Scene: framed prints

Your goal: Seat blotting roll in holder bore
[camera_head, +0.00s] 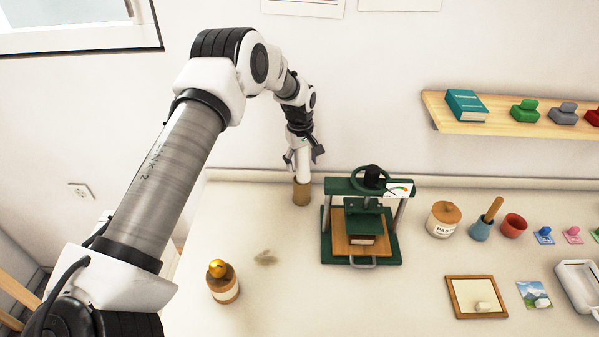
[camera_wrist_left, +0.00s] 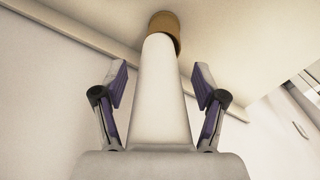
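The white blotting roll (camera_wrist_left: 163,95) runs from near my left gripper's palm to the brown cylindrical holder (camera_wrist_left: 163,21) in the wrist view. In the head view the roll (camera_head: 303,166) stands about upright above the holder (camera_head: 301,193), near the back wall. The roll's far end meets the holder's outline; the bore is hidden, so I cannot tell how deep it sits. My left gripper (camera_head: 303,157) is around the roll, with its fingers (camera_wrist_left: 162,84) spread and a visible gap on both sides. My right gripper is not in view.
A green press (camera_head: 327,249) stands just right of the holder. A jar with an orange knob (camera_head: 223,283) is at the front left. A lidded jar (camera_head: 443,222), blue pot (camera_head: 480,231) and red cup (camera_head: 514,225) stand further right. A wooden shelf (camera_head: 470,125) hangs above.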

